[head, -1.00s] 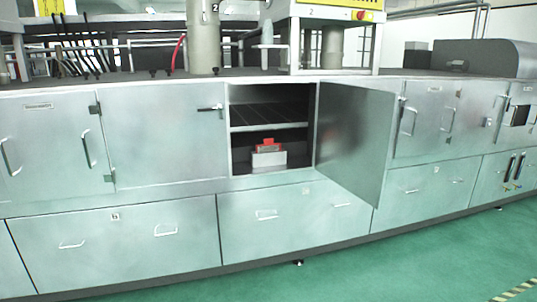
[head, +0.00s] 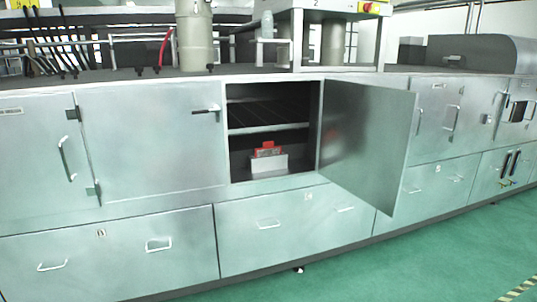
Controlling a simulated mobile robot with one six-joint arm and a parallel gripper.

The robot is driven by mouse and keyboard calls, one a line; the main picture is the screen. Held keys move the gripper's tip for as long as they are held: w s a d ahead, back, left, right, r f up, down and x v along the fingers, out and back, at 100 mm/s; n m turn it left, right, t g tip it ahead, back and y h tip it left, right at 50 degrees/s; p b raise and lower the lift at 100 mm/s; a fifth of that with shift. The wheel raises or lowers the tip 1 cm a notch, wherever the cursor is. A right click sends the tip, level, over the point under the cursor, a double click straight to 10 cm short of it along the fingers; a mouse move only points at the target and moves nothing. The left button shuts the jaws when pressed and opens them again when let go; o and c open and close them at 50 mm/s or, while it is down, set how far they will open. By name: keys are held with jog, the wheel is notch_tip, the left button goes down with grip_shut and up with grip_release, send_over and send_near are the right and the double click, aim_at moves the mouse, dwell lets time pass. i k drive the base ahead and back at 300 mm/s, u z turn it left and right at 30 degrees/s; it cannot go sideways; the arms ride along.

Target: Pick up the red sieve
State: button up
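A small red object, which looks like the red sieve (head: 268,150), sits in the lower part of an open cabinet compartment. A pale grey block or box (head: 268,164) stands directly below or in front of it and may hide its lower part. I cannot make out the sieve's mesh at this size. My gripper is not in view.
The cabinet door (head: 365,145) stands open to the right of the compartment and juts toward me. A shelf (head: 268,129) crosses the compartment above the sieve. Closed drawers (head: 290,232) lie below. The green floor (head: 420,270) is clear at lower right.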

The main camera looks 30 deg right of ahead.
aim_at(267, 149)
jog(key=z, duration=0.1)
jog(key=i, duration=1.2)
jog(key=u, duration=0.3)
